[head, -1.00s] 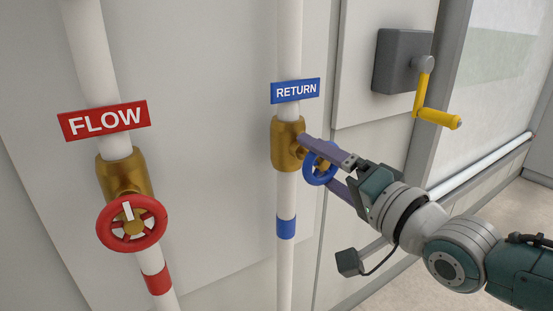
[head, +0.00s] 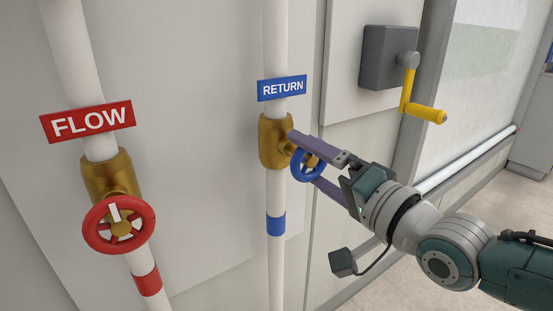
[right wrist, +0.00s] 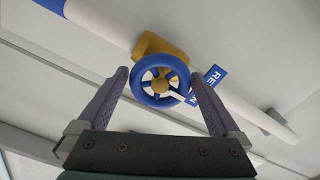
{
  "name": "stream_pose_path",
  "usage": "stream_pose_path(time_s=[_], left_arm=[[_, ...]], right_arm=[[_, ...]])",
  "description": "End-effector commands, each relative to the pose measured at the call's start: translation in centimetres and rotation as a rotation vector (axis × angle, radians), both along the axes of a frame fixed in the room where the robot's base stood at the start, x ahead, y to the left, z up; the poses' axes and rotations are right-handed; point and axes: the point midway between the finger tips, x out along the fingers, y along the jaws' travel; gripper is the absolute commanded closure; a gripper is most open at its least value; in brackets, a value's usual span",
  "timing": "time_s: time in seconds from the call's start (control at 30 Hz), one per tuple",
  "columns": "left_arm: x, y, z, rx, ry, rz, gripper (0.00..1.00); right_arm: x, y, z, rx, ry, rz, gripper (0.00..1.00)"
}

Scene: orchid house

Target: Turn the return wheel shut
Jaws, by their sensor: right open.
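The blue return wheel (head: 309,166) sits on a brass valve (head: 276,141) on the right-hand white pipe, under the blue RETURN sign (head: 282,88). My right gripper (head: 307,157) is open, with one finger above and one below the wheel in the head view. In the right wrist view the wheel (right wrist: 160,81) shows face-on between the two finger tips (right wrist: 158,78), with gaps on both sides. A white mark on the wheel points to the lower right there. My left gripper is not in view.
The red flow wheel (head: 119,224) is on the left pipe, under the red FLOW sign (head: 88,122). A grey box (head: 388,57) with a yellow crank (head: 424,111) is on the wall above my right arm. The wall between the pipes is clear.

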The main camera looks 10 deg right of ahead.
Motion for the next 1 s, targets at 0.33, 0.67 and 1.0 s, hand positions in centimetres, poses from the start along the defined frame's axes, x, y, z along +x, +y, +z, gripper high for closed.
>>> stream_pose_path(time_s=[0.33,0.67,1.0], left_arm=[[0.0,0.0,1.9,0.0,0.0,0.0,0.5],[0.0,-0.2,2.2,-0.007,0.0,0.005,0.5],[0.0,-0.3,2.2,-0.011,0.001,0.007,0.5]], right_arm=[[-6.1,-2.2,0.1,0.0,0.004,-0.001,0.0],[-8.6,-3.2,0.1,0.0,0.0,-0.001,0.0],[-8.5,-3.1,0.1,0.0,0.0,-0.001,0.0]])
